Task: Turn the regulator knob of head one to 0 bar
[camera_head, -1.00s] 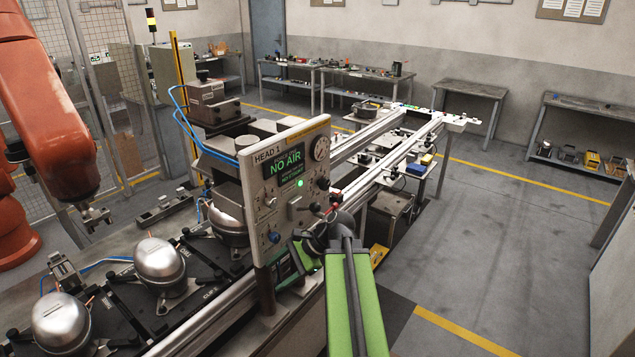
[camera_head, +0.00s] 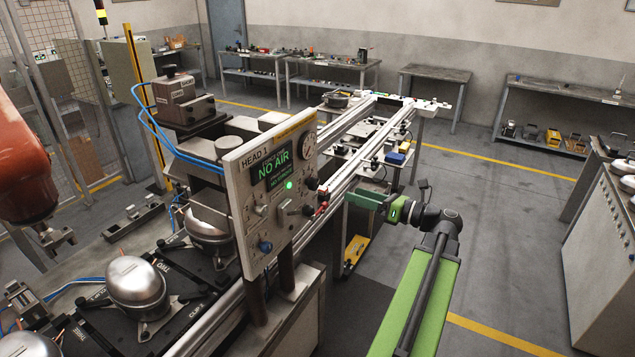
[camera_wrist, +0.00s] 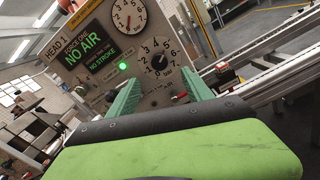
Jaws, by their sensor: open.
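The head one panel (camera_head: 258,200) stands upright at the middle of the head view, with a lit screen reading NO AIR and a green lamp. In the wrist view, the black regulator knob (camera_wrist: 158,62) sits in a dial marked in bar, below a round gauge (camera_wrist: 129,16). In the head view the knob (camera_head: 311,183) shows small at the panel's right edge. My gripper (camera_wrist: 160,92) is open, its two green fingers pointing at the panel, with the knob between and beyond them. In the head view my gripper (camera_head: 372,199) is right of the panel, apart from it.
A red-tipped lever (camera_head: 323,196) projects beside the panel's right edge. Conveyor rails (camera_head: 355,150) run behind it. Silver compressors (camera_head: 137,285) sit on black pallets at left. A grey cabinet (camera_head: 600,255) stands at right. Open floor lies between.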

